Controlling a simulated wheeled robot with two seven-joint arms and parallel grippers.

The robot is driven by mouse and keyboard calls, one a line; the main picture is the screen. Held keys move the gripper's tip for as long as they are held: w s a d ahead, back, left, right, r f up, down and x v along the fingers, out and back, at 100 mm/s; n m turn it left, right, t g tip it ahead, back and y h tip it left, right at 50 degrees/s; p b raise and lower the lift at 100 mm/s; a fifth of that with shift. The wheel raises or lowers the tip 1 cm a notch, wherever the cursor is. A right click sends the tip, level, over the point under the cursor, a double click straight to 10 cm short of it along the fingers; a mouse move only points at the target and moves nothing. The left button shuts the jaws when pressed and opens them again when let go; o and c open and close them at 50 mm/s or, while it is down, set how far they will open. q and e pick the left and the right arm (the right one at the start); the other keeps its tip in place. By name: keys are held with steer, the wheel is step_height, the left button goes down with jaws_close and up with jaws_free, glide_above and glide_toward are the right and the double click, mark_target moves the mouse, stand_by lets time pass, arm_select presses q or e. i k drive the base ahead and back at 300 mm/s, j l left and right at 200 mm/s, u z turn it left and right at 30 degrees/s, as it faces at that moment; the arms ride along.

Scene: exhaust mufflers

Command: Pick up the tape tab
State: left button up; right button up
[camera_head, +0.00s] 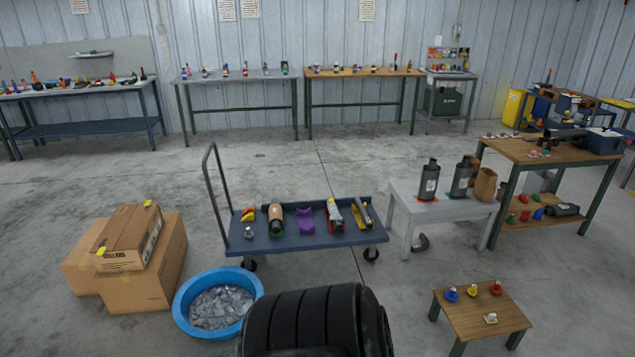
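Two small yellow tabs that look like tape lie on the cardboard at the left. One yellow tab (148,203) is at the far top edge of the upper cardboard box (130,238). The other yellow tab (101,251) is at that box's near left edge. I cannot tell from this distance how they are attached. Neither of my grippers is in view.
The upper box rests on larger boxes (160,280). A blue basin (253,281) of clear scraps, a loaded cart (290,243) and black tyre-like rings (305,320) stand to their right. A small wooden table (470,318) is at lower right. Floor left of the boxes is clear.

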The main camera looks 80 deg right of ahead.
mark_target(490, 319)
steer(key=k+z, duration=0.1)
steer(key=z, duration=3.95)
